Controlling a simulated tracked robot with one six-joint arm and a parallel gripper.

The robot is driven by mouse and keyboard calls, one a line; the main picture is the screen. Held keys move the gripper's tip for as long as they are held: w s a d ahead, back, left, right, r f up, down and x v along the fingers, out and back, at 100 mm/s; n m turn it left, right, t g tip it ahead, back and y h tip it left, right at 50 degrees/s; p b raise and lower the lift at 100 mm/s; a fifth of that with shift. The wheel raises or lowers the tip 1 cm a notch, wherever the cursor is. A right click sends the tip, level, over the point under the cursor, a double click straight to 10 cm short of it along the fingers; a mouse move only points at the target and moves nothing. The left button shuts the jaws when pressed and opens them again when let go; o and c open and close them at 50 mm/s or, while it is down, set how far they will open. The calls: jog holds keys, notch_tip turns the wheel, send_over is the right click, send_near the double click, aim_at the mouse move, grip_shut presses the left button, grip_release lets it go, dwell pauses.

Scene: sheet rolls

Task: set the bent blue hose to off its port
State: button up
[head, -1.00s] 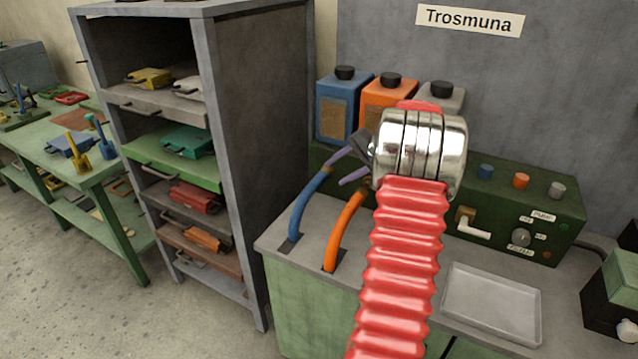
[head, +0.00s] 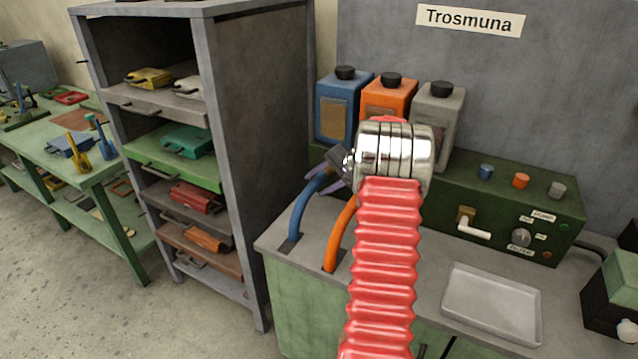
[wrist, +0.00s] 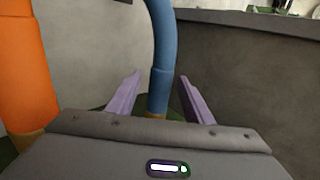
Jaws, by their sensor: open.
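The bent blue hose (head: 297,217) rises from a slot in the bench top and curves up to the right in the head view. My gripper (head: 318,170) is at its upper part and hides its far end. In the wrist view, the blue hose (wrist: 162,60) stands between the two purple fingers of my gripper (wrist: 160,76). The fingers are open, with a gap visible on each side of the hose. The port end of the hose is hidden behind my gripper's body in the wrist view.
The orange hose (head: 338,240) is close on the right, and at the left in the wrist view (wrist: 28,70). Several canisters stand behind on the green unit (head: 450,215), which has a lever (head: 474,228). An empty tray (head: 490,303) lies at the bench's front right.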

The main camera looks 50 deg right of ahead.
jog(key=shift+c, duration=0.5)
grip_shut()
